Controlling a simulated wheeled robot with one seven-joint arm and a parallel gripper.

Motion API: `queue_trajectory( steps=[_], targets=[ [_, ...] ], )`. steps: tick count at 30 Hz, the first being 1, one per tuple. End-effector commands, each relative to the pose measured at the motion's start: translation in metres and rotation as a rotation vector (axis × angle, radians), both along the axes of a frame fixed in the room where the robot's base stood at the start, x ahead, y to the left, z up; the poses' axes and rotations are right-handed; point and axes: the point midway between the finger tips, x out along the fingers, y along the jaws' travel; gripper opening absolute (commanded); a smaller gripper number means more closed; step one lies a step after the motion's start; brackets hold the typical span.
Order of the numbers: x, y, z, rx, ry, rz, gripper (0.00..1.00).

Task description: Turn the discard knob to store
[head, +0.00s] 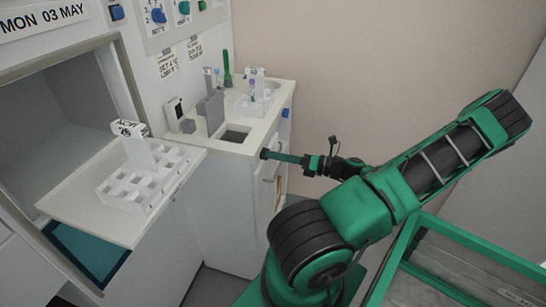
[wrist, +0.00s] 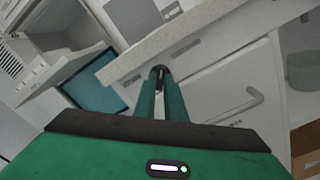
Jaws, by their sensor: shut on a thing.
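My gripper (head: 276,156) reaches left to the front of the white cabinet, just below the counter edge. Its green fingers are shut on a small dark knob (head: 264,154), which I take to be the discard knob. In the wrist view my gripper (wrist: 160,80) has its fingertips close together around the dark knob (wrist: 160,70). The fingers hide most of the knob, so its pointer and setting cannot be read. No label for it is legible.
The counter (head: 207,142) above holds a dark square opening and small racks. A cabinet handle (wrist: 235,107) is right of the fingers in the wrist view. An open hatch shelf (head: 75,205) bears a white tube rack (head: 130,205). A blue knob (head: 286,112) is farther along the cabinet.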

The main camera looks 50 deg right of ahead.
Motion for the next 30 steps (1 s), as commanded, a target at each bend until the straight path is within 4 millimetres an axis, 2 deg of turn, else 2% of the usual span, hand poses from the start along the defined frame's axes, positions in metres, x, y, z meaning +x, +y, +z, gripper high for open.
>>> queue_trajectory(
  steps=[11,30],
  targets=[
    [-0.0013,-0.0027,-0.0009,-0.141,-0.054,-0.005,0.00],
    [-0.0013,-0.0023,-0.0009,-0.690,-0.278,-0.004,0.00]
  ],
)
